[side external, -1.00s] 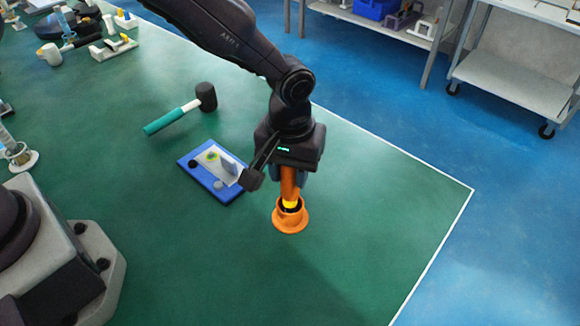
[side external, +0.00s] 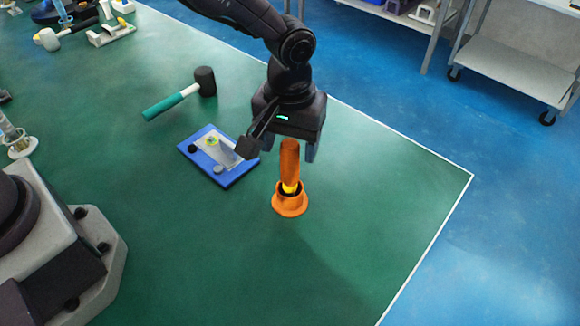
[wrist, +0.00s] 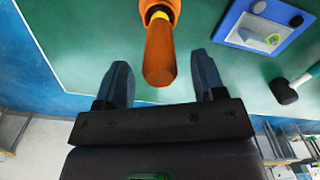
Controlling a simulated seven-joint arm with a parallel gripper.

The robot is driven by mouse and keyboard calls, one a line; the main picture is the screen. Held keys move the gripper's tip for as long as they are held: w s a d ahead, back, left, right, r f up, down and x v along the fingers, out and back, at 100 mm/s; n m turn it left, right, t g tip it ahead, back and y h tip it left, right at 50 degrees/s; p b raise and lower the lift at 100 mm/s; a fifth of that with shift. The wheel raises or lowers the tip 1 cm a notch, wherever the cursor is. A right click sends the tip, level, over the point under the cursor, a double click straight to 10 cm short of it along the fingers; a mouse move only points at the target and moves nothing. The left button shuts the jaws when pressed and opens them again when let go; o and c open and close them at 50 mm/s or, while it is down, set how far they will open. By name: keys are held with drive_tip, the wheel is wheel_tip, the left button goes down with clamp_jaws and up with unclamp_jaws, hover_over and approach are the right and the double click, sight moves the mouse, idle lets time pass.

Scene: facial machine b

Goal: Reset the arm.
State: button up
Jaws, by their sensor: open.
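My gripper (side external: 290,149) is open above the orange-handled tool (side external: 289,162). The tool stands upright in an orange round holder (side external: 290,205), with a yellow band showing just above the holder's rim. In the wrist view my gripper (wrist: 160,82) has its two dark fingers spread wide, with the tool's handle (wrist: 160,60) in the gap between them and not touched by either. The holder (wrist: 150,8) shows at the top of that view.
A blue board (side external: 232,178) with small parts lies left of the holder. A mallet (side external: 180,95) with a teal and white handle lies beyond it. Other items crowd the table's far left. The green table (side external: 370,220) is clear to the right and in front.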

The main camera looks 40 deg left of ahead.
wheel_tip(320, 180, up, 10)
drive_tip(key=shift+f, duration=0.25)
drive_tip(key=shift+r+m, duration=0.25)
drive_tip(key=shift+m, duration=0.05)
drive_tip(key=s+a+r+m+t, duration=0.2)
drive_tip(key=s+a+r, duration=0.3)
drive_tip(key=s+a, duration=0.4)
drive_tip(key=s+a+r+m+t, duration=0.2)
drive_tip(key=s+a+r, duration=0.4)
drive_tip(key=s+a, duration=0.4)
drive_tip(key=shift+a+t, duration=0.4)
drive_tip(key=shift+t, duration=0.4)
